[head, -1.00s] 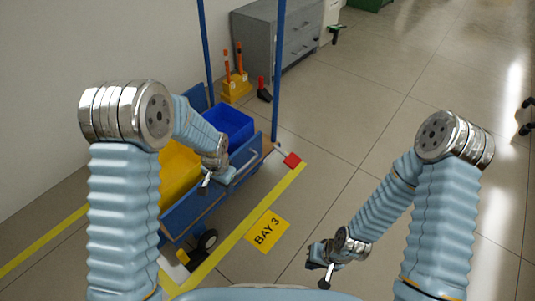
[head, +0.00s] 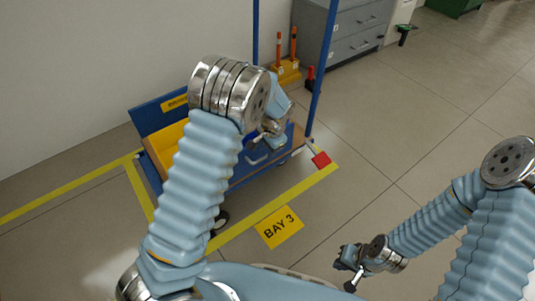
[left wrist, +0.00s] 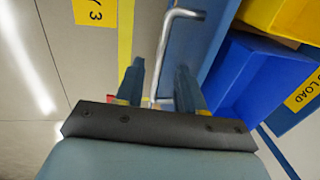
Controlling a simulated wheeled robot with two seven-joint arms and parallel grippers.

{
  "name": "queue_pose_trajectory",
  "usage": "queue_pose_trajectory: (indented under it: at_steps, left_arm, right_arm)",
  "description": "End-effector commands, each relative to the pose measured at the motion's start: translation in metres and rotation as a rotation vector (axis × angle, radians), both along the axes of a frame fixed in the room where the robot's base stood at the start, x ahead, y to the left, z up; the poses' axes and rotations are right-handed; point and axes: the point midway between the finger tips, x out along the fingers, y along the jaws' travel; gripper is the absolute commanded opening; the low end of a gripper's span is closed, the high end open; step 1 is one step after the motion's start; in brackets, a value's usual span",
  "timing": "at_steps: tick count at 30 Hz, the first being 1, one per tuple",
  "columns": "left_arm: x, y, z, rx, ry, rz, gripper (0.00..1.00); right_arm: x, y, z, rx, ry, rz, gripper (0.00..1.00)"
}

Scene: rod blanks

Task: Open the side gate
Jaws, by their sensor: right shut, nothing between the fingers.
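The side gate (left wrist: 203,48) is the long blue near-side panel of a cart. In the head view, my left arm covers much of the gate (head: 243,180). A bent silver handle bar (left wrist: 163,50) runs along the gate in the left wrist view. My left gripper (left wrist: 160,80) is open, and the bar shows between its two fingers; I cannot tell if they touch it. In the head view, my left gripper (head: 257,143) is at the cart's near side, partly hidden by its wrist. My right gripper (head: 347,272) is shut and empty above the floor, away from the cart.
The cart holds a yellow bin (left wrist: 275,18) and a blue bin (left wrist: 243,75). A blue post (head: 322,75) rises at its right end. A grey drawer cabinet (head: 345,38) stands behind.

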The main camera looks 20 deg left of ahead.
Motion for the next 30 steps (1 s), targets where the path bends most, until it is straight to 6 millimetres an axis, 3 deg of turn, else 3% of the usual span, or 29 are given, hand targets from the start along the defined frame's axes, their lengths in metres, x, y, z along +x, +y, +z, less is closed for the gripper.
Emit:
queue_pose_trajectory:
  at_steps: [6, 16, 24, 30]
  left_arm:
    - [0.003, 0.004, -0.026, -0.001, -0.001, 0.001, 0.38]
    - [0.004, 0.004, -0.029, -0.001, -0.002, 0.001, 0.38]
    - [0.004, 0.004, -0.029, -0.001, -0.002, 0.001, 0.00]
    - [0.004, 0.004, -0.029, -0.001, -0.002, 0.001, 0.00]
  right_arm:
    - [0.000, 0.000, -0.004, 0.001, 0.001, 0.000, 0.00]
    - [0.000, 0.001, -0.004, 0.001, 0.001, 0.000, 0.00]
    - [0.000, 0.000, -0.004, 0.001, 0.001, 0.000, 0.00]
    - [0.000, 0.000, -0.004, 0.001, 0.001, 0.000, 0.00]
